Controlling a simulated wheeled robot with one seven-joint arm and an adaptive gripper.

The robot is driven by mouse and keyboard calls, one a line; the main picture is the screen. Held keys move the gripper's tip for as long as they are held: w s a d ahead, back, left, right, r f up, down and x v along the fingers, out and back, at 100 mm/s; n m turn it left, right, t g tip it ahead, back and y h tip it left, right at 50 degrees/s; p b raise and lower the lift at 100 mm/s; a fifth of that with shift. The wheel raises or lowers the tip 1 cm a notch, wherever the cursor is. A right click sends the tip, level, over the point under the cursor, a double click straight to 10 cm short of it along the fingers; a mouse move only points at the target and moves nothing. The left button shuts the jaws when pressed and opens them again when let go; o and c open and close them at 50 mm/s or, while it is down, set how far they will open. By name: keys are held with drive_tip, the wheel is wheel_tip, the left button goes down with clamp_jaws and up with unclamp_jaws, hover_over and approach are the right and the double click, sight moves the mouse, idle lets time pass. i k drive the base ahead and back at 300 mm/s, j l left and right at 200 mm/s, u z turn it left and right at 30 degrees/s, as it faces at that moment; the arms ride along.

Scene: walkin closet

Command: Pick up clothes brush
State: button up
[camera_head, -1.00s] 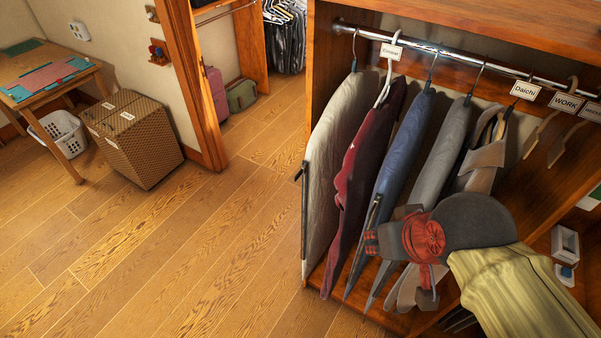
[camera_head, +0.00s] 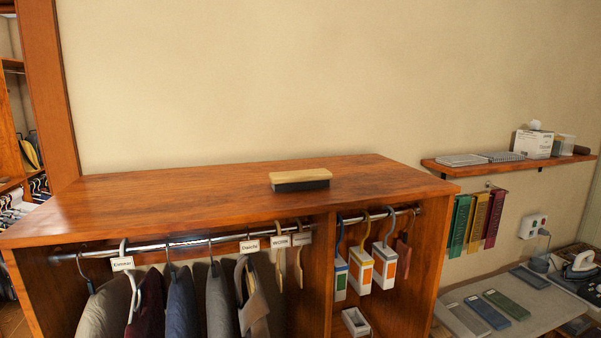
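The clothes brush (camera_head: 300,179) lies on top of the wooden wardrobe unit (camera_head: 180,201), right of the middle of its top. It has a light wooden back facing up and dark bristles below. Nothing touches it except the top it rests on. My gripper is not in view now.
The wardrobe top is otherwise bare. Below it, jackets (camera_head: 181,305) and labelled hangers hang from a metal rail (camera_head: 160,246). A wall shelf (camera_head: 500,167) at right holds notebooks and a tissue box (camera_head: 533,144). An iron (camera_head: 581,263) stands on a surface at far right.

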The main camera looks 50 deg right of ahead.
sight(283, 182)
drive_tip(key=z, duration=1.05)
